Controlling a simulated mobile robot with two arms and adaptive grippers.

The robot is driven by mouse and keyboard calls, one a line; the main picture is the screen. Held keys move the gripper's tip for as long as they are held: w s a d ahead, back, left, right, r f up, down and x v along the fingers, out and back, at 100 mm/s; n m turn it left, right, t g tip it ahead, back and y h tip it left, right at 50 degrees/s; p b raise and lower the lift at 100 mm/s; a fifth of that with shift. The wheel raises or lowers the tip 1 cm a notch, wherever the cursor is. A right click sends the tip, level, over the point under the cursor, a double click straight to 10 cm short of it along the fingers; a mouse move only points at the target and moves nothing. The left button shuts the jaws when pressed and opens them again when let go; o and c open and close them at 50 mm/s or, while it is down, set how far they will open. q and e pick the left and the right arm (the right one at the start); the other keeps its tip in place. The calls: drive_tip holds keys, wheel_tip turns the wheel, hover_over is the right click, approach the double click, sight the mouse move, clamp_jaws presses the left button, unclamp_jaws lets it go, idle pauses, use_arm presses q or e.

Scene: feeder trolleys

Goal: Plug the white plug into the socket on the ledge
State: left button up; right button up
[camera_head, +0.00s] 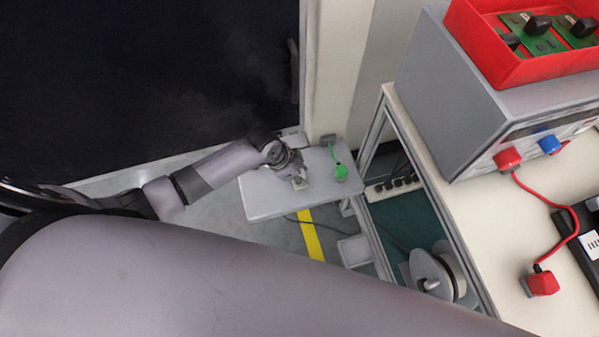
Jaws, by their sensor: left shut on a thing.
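My left gripper (298,180) reaches in from the left and is low over the pale grey ledge (265,208). It is shut on a small pale thing, which looks like the white plug (301,184); the fingers hide most of it. A green plug (341,172) lies on the ledge to the right of the gripper. Its green cord runs to a dark grey block (328,140) at the ledge's back edge. A pale fitting (293,139) shows behind the gripper, partly hidden by the arm; I cannot tell if it is the socket. My right gripper is out of view.
A bench (475,225) at the right carries a grey box (450,95), a red bin (520,70) and a red plug (542,283) on a cord. Below it are a power strip (392,187) and a reel (437,276). The ledge's left front part is clear.

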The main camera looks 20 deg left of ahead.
use_arm(q)
drive_tip(key=shift+f+b, duration=0.4)
drive_tip(key=shift+f, duration=0.2)
drive_tip(key=o, duration=1.1)
drive_tip(key=shift+o, duration=0.2)
drive_tip(key=shift+r, duration=0.1)
drive_tip(key=v, duration=1.1)
drive_tip(key=shift+s+a+r, duration=0.2)
drive_tip(key=shift+r, duration=0.15)
